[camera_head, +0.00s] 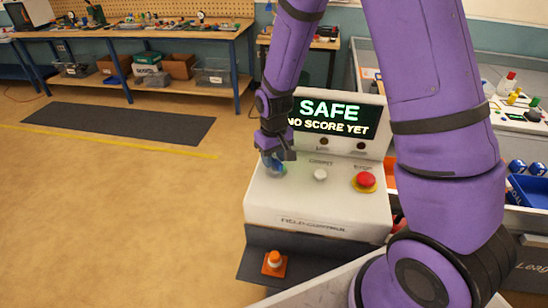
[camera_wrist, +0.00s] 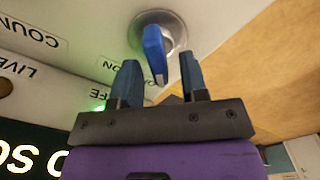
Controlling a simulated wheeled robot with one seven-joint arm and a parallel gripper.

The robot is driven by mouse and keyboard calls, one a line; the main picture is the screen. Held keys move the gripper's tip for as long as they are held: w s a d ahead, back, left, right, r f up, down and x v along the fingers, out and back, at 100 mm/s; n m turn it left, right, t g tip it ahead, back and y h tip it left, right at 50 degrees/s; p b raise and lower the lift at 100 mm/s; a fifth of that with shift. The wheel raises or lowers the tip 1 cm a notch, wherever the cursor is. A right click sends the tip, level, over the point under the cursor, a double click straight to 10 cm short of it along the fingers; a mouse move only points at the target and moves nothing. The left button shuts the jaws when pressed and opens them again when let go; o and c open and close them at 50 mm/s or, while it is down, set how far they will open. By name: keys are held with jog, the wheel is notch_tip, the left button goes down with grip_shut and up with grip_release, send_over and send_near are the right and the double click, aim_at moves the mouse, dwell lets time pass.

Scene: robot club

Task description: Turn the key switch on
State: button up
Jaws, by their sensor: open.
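The key switch is a blue key grip (camera_wrist: 155,50) in a round silver collar (camera_wrist: 177,27) on the console's white panel. In the wrist view the grip points from the collar down between my gripper's (camera_wrist: 159,60) two dark blue fingers. The fingers are open, with a gap on each side of the grip. In the head view my gripper (camera_head: 273,158) is low over the panel's left side and hides most of the switch. The console (camera_head: 318,227) has a screen (camera_head: 333,118) reading "SAFE, NO SCORE YET". A green light (camera_wrist: 98,106) glows near the switch.
A white button (camera_head: 320,175) and a red stop button (camera_head: 365,181) on a yellow base sit right of the switch. Workbenches (camera_head: 130,33) line the back. Open floor lies to the left.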

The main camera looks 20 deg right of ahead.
jog(key=shift+f, duration=0.1)
jog(key=shift+c, duration=0.4)
grip_shut()
jog(key=shift+m, duration=0.3)
jog(key=m, duration=0.3)
jog(key=shift+d+m, duration=0.25)
jog(key=shift+m, duration=0.05)
jog(key=m, duration=0.4)
jog(key=shift+s+d+m, duration=0.1)
jog(key=shift+d+m, duration=0.1)
jog(key=shift+m, duration=0.1)
jog(key=m, duration=0.4)
jog(key=shift+s+d, duration=0.15)
jog(key=shift+d, duration=0.05)
jog(key=shift+s+d+m, duration=0.1)
jog(key=shift+s+m, duration=0.1)
jog(key=shift+m, duration=2.3)
